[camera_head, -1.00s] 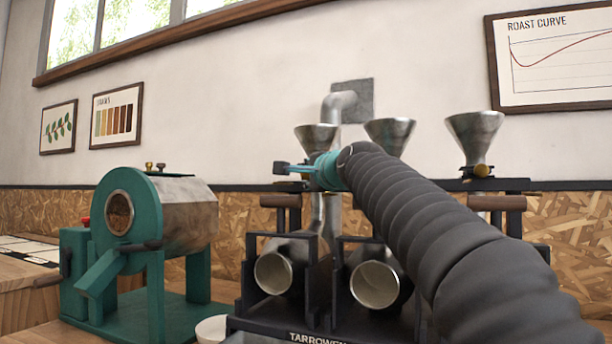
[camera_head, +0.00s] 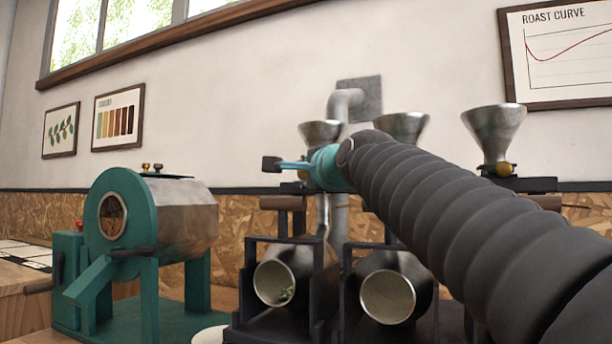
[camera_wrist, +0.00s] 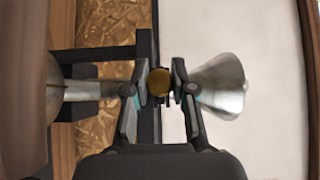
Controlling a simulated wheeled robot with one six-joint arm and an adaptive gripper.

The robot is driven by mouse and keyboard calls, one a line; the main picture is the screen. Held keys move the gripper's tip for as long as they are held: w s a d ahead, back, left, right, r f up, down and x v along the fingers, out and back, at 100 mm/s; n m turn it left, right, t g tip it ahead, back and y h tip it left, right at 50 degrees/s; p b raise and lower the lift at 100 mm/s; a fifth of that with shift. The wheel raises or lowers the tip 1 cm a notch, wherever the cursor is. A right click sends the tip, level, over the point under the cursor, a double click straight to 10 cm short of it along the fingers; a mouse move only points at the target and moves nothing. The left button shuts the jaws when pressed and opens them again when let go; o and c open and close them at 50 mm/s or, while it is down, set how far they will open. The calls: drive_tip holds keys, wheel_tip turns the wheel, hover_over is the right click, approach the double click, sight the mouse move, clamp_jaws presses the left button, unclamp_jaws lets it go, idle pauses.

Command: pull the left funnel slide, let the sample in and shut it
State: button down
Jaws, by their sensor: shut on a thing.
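The left funnel (camera_head: 322,133) is a grey metal cone above the left roaster sample drum (camera_head: 276,283). A few green beans (camera_head: 287,295) show in the mouth of that drum. In the wrist view the funnel (camera_wrist: 222,88) lies on its side at the right, with a round brass slide knob (camera_wrist: 159,82) at its neck. My gripper (camera_wrist: 160,88) is shut on this knob, one finger on each side. How far the slide is drawn out cannot be told.
Two more funnels, the middle one (camera_head: 402,127) and the right one (camera_head: 494,135), stand to the right. My arm crosses in front of the rack. A middle drum (camera_head: 388,297) sits beside the left one. A green roaster (camera_head: 122,235) stands at the left.

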drive_tip(key=c, duration=0.9)
unclamp_jaws()
drive_tip(key=shift+c, duration=0.2)
drive_tip(key=shift+s+d, duration=0.1)
drive_tip(key=v, duration=1.1)
drive_tip(key=shift+s, duration=0.35)
drive_tip(key=shift+d, duration=0.15)
